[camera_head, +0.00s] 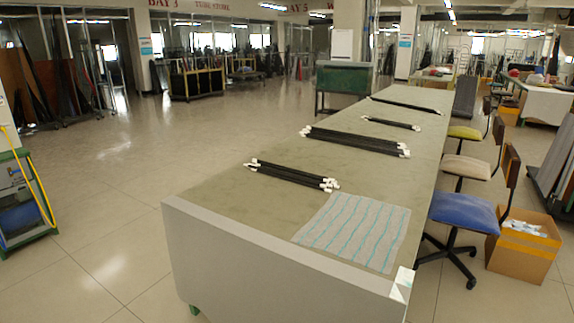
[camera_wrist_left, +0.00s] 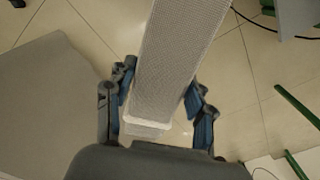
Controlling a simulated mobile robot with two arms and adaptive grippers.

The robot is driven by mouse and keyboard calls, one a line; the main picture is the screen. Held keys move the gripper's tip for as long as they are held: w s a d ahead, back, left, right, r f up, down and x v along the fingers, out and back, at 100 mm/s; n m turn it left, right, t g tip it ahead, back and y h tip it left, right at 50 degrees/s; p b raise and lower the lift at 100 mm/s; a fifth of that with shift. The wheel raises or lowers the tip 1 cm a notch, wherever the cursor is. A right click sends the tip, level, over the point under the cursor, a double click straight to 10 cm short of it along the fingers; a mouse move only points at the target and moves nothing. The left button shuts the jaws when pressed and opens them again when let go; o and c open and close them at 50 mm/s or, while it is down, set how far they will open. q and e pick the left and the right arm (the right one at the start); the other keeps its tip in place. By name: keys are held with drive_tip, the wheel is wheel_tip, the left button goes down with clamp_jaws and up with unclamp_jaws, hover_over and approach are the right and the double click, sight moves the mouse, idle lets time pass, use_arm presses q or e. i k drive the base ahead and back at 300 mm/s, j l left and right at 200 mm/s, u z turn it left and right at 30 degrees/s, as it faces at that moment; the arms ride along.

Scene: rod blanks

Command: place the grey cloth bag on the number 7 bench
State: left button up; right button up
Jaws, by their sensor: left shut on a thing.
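In the left wrist view my left gripper (camera_wrist_left: 158,80) is shut on a long, pale grey woven thing, which looks like the grey cloth bag (camera_wrist_left: 182,45). The bag runs from between the fingers toward the top of the picture, above a tiled floor. The head view shows neither gripper nor the bag. A long bench (camera_head: 260,215) with a grey-green top stands in front of me; no number can be read on it, so I cannot tell whether it is the number 7 bench. My right gripper is in neither view.
Bundles of black rods (camera_head: 355,141) with white ends and a striped cloth (camera_head: 355,230) lie on the bench. A blue chair (camera_head: 465,212) and a cardboard box (camera_head: 523,250) stand along its right side. The floor (camera_head: 120,190) to its left is clear.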

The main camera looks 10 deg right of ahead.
sight(275, 210)
drive_tip(key=i+j+z, duration=0.7)
drive_tip(key=j+z, duration=0.15)
drive_tip(key=i+j+z, duration=0.25)
drive_tip(key=j, duration=0.15)
drive_tip(key=j+z, duration=0.3)
drive_tip(key=i+j, duration=0.05)
drive_tip(key=j, duration=0.05)
